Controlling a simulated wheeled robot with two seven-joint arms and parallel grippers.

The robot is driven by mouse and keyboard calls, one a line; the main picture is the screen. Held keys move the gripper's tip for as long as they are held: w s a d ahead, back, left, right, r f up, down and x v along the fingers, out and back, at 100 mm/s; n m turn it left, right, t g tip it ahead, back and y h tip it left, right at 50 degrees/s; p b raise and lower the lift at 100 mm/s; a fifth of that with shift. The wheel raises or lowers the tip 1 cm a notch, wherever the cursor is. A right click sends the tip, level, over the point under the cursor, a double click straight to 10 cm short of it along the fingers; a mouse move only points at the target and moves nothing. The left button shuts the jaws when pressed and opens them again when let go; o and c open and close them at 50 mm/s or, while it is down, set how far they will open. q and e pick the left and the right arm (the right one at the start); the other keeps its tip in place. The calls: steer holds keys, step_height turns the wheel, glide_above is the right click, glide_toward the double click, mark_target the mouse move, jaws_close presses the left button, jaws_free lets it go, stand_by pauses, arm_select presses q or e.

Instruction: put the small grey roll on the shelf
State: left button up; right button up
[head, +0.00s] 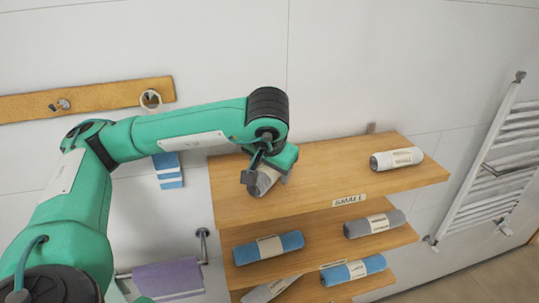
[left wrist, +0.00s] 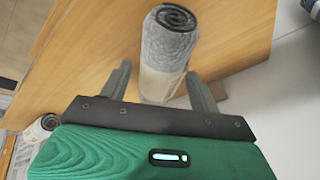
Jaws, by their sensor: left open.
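The small grey roll (left wrist: 165,60) lies on the wooden top shelf (head: 310,190), which carries a label reading SMALL (head: 350,200). In the head view the roll (head: 262,181) is at the shelf's left end, partly hidden by my left gripper (head: 265,165). In the left wrist view the open fingers of my left gripper (left wrist: 160,88) stand one on each side of the roll's near end, with a gap visible beside them. The roll has a pale paper band. My right gripper is not in view.
A white-grey roll (head: 397,159) lies at the right of the top shelf. Lower shelves hold a blue roll (head: 268,248), a grey roll (head: 374,224) and another blue roll (head: 353,270). A white towel radiator (head: 490,165) is at the right. The top shelf's middle is clear.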

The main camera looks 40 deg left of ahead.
mark_target(270, 174)
arm_select(q)
steer(key=b+v, duration=0.2)
steer(key=v, duration=0.3)
steer(key=shift+w, duration=0.1)
steer(key=v, duration=0.7)
steer(key=shift+d, duration=0.1)
stand_by(0.4)
